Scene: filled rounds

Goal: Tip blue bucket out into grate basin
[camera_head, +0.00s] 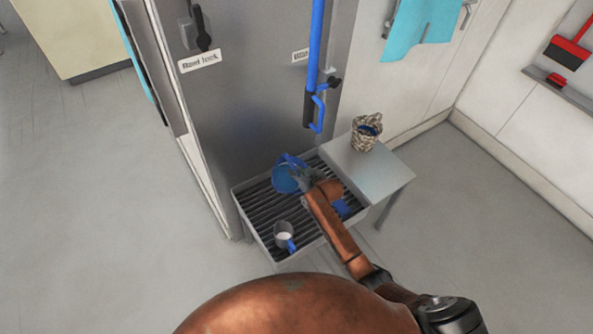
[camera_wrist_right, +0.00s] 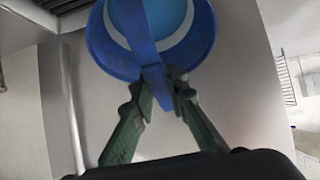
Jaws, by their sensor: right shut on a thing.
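The blue bucket (camera_head: 288,180) is held above the grate basin (camera_head: 262,213), toward its back. My right gripper (camera_head: 308,178) is at the bucket's right side. In the right wrist view, the fingers (camera_wrist_right: 163,88) are shut on a blue strap-like part of the bucket (camera_wrist_right: 102,47). A lighter blue round area shows within its rim; I cannot tell whether it is liquid or the bucket's inside. The exact tilt is unclear. The basin has dark slats and a pale metal rim, and my right arm hides part of it. My left gripper is not in view.
A pale jug (camera_head: 282,230) with a blue handle stands on the grate near the front. A small table (camera_head: 385,177) at the right carries a woven basket (camera_head: 365,134). A grey metal panel (camera_head: 240,110) rises behind the basin, with a blue pole (camera_head: 316,45) on it.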

